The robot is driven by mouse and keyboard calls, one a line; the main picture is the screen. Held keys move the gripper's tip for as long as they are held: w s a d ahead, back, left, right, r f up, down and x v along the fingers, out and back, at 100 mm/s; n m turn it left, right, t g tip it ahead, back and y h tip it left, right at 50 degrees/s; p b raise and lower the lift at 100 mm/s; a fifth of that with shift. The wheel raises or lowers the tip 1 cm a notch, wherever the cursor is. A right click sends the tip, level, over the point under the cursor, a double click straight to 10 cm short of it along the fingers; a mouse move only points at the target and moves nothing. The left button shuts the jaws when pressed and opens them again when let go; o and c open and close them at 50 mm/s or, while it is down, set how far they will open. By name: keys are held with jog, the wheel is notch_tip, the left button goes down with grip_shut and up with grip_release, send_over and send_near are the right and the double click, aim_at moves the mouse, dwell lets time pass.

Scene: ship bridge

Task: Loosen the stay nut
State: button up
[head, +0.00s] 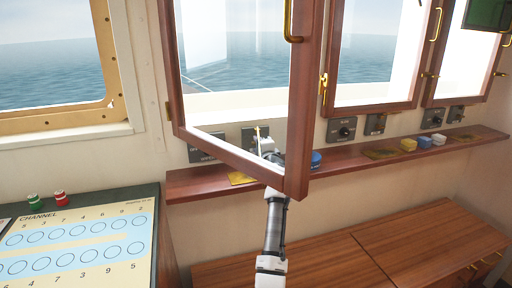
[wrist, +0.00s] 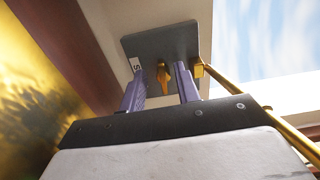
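A small brass part shaped like a wing nut (wrist: 163,75), which looks like the stay nut, sits on a dark grey plate (wrist: 148,46) in the wrist view. My gripper (wrist: 160,80) has its two purple fingers apart, one on each side of the nut, with gaps visible. I cannot tell how deep the nut lies between them. A brass stay rod (wrist: 232,86) runs just right of the fingers. In the head view my gripper (head: 266,148) is seen through the open wooden window (head: 297,110), near a wall plate; the nut is not clear there.
The open window's lower corner hangs in front of my arm. A wooden shelf (head: 350,155) runs below the wall plates, with a blue round thing (head: 316,159) and yellow, blue and white blocks (head: 424,142). A channel chart table (head: 85,245) stands at left.

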jog(key=shift+s+a+r, duration=0.1)
jog(key=shift+a, duration=0.25)
jog(key=shift+s, duration=0.15)
jog(key=b+v, duration=0.2)
jog(key=v, duration=1.1)
jog(key=shift+s+d+b, duration=0.2)
jog(key=shift+d+b, duration=0.1)
